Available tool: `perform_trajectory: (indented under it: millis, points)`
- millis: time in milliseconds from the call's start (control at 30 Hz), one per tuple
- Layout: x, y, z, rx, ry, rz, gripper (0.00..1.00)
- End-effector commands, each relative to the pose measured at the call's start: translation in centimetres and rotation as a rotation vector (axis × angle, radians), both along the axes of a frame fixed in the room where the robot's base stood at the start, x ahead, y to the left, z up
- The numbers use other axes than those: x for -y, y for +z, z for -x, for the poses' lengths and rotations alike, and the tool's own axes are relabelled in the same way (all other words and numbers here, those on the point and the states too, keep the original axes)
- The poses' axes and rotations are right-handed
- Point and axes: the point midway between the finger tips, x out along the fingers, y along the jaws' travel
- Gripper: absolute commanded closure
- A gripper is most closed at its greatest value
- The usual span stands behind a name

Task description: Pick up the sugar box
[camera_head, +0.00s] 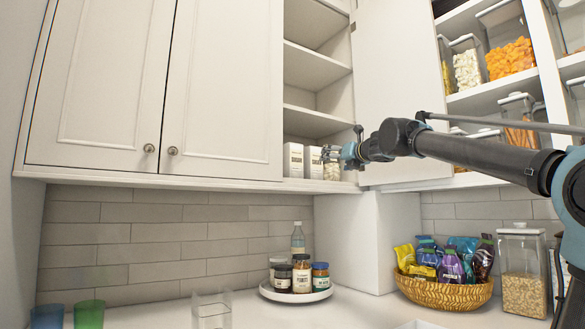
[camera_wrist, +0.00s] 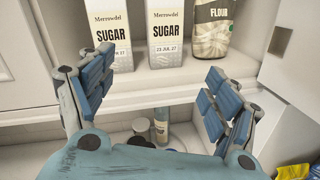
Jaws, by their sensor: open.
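Two white sugar boxes with black SUGAR labels stand upright side by side on the bottom shelf of the open cupboard. In the wrist view the left sugar box (camera_wrist: 108,38) is partly behind my left finger, and the right sugar box (camera_wrist: 166,42) shows between my fingers, beyond the tips. The head view also shows the left box (camera_head: 293,160) and the right box (camera_head: 311,161). My gripper (camera_wrist: 160,75) is open and empty, in front of the shelf edge.
A flour container (camera_wrist: 211,30) stands right of the boxes. Below, the counter holds a round tray (camera_head: 297,296) with jars and a bottle, and a basket (camera_head: 445,294) of snack bags. The shelves above are empty.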

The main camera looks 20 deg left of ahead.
Motion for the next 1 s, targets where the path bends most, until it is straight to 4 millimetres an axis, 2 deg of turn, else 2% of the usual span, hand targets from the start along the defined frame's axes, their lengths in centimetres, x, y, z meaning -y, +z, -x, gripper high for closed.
perform_trajectory:
  millis: [33, 100, 267, 1000]
  points:
    - [-2.0, 1.0, 0.8, 0.050, 0.060, 0.063, 0.18]
    - [-3.8, 1.9, 1.7, 0.107, 0.121, 0.133, 0.18]
    - [-5.8, 2.5, 2.4, 0.163, 0.181, 0.202, 0.18]
    - [-13.6, 2.5, -4.3, 0.165, 0.181, 0.205, 0.18]
